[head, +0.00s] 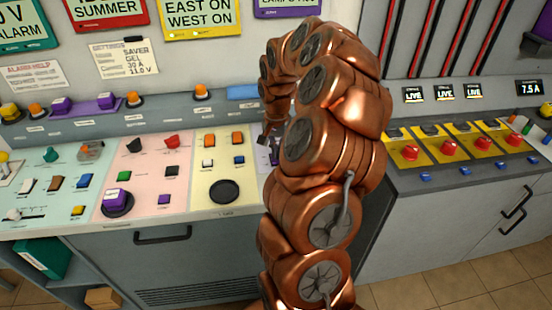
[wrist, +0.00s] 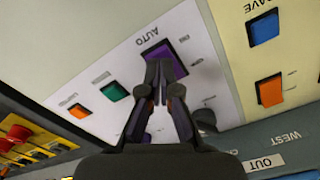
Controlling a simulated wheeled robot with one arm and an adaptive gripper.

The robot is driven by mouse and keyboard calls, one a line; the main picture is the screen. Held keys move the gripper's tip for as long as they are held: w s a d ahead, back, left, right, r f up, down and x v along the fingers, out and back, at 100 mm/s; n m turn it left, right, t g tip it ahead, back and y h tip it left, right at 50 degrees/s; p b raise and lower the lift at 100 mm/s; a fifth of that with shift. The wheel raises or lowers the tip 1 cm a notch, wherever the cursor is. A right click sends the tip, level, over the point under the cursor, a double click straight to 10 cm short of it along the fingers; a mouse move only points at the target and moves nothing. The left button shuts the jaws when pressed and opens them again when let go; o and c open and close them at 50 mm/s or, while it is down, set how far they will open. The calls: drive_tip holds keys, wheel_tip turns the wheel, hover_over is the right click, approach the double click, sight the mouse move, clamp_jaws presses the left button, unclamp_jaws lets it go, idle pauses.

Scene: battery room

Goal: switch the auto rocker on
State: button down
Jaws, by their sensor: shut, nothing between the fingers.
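The auto rocker is a purple switch (wrist: 179,47) on a white panel in the wrist view, beside the printed word AUTO. My gripper (wrist: 159,66) is shut and empty, its fingertips together at the lower left edge of the purple rocker. They overlap it in the picture; I cannot tell whether they touch it. The fingers hide part of the rocker, so its on or off position is not clear. In the head view my gripper (head: 268,143) is small and dark above the console, and my arm hides most of that panel.
The wrist view shows a green rocker (wrist: 113,91) and an orange rocker (wrist: 78,110) on the same panel. A neighbouring cream panel has a blue rocker (wrist: 263,29) and an orange rocker (wrist: 270,91). In the head view, red knobs on yellow plates (head: 451,148) stand to the right.

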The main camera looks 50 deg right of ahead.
drive_tip(key=shift+f+b, duration=0.65)
drive_tip(key=shift+f, duration=0.2)
idle(0.5)
drive_tip(key=shift+r, duration=3.55)
